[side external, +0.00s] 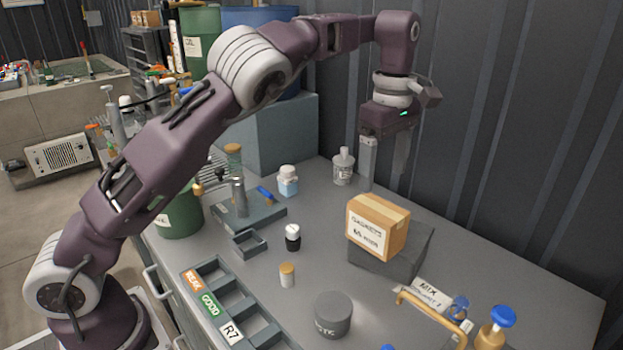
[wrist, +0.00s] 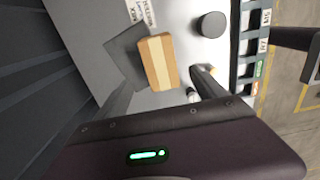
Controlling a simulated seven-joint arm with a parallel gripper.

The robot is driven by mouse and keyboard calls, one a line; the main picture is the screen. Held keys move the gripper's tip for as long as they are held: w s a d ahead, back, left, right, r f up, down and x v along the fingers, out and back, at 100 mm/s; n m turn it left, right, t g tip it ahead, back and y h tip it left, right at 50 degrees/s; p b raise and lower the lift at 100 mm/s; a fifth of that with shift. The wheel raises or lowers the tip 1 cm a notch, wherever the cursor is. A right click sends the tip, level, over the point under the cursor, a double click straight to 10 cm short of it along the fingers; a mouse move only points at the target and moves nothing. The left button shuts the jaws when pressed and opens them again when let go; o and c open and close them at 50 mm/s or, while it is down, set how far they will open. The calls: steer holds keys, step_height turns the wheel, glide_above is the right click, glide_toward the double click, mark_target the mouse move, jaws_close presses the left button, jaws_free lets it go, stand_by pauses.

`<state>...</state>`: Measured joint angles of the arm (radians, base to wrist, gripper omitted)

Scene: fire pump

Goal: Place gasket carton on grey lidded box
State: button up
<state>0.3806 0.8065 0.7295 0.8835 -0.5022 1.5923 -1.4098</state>
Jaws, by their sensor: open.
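The gasket carton (side external: 378,226) is an orange-brown cardboard box with a white "GASKETS" label. It rests on top of a dark grey box (side external: 408,258), which sits on the grey bench. In the wrist view the carton (wrist: 158,62) shows its taped top and lies over part of the grey box (wrist: 122,48), turned relative to it and toward one side. My gripper (side external: 385,180) is open and empty, above and behind the carton, with its fingers pointing down and apart from it. Whether the grey box has a lid is hard to tell.
A dark round tub (side external: 333,314) stands at the front. A sorting tray (side external: 232,305) lies to the left. A clear bottle (side external: 343,167) stands behind, near the wall. A tan handle (side external: 430,312) and a blue-capped bottle (side external: 494,328) are at front right. Bench at far right is clear.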

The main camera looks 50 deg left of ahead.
steer(key=s+a+r+m+t+h, duration=0.2)
steer(key=s+a+r+m, duration=0.3)
steer(key=s+r, duration=0.6)
steer(key=s+f+m+t, duration=0.1)
steer(key=s+m, duration=0.3)
steer(key=s, duration=0.4)
steer(key=s+f+m+t+y, duration=0.1)
steer(key=s+f+m, duration=0.3)
steer(key=s, duration=0.4)
steer(key=s+f+m+t+y, duration=0.1)
steer(key=s+f+m, duration=0.2)
steer(key=s+m, duration=0.2)
steer(key=s, duration=0.2)
steer(key=shift+s+f+t, duration=0.15)
steer(key=shift+s+t, duration=0.15)
steer(key=shift+s, duration=0.1)
steer(key=shift+o, duration=0.5)
steer(key=shift+a, duration=0.1)
